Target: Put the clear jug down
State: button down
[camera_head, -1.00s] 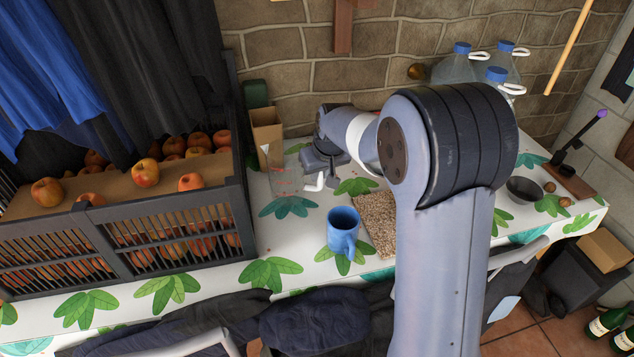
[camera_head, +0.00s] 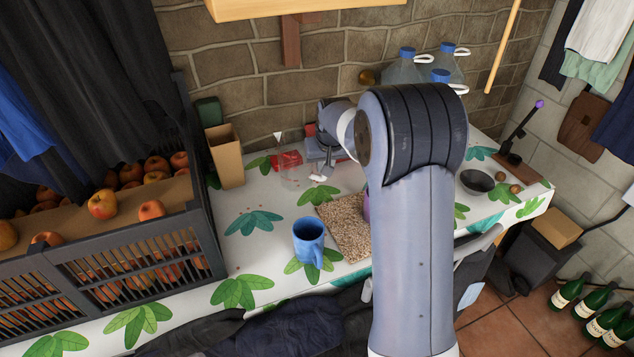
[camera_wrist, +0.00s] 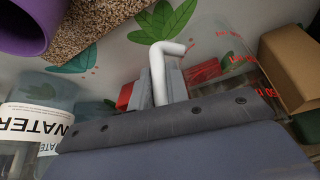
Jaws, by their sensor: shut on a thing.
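The clear jug (camera_head: 291,172) has red markings and a white handle (camera_head: 320,178). In the head view it is upright at the back of the table (camera_head: 250,250), right of an open cardboard box. My gripper (camera_head: 328,166) is at its right side, shut on the handle. In the wrist view the white handle (camera_wrist: 158,75) rises between the jaws (camera_wrist: 160,90), and the see-through wall with red marks (camera_wrist: 232,62) is to its right. I cannot tell whether the jug's base touches the tabletop.
The cardboard box (camera_head: 226,158) and apple crate (camera_head: 130,262) stand left. A blue mug (camera_head: 308,240), speckled mat (camera_head: 342,226) and purple vessel (camera_wrist: 25,25) are in front. Water bottles (camera_head: 405,70) stand behind right. Bare patterned cloth lies left of the blue mug.

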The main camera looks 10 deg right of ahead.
aim_at(325, 178)
jog(key=shift+f, duration=2.75)
jog(key=shift+f, duration=0.15)
jog(key=c, duration=1.4)
grip_release()
jog(key=shift+o, duration=0.2)
jog(key=shift+s+r, duration=0.15)
jog(key=shift+r, duration=0.5)
jog(key=v, duration=1.1)
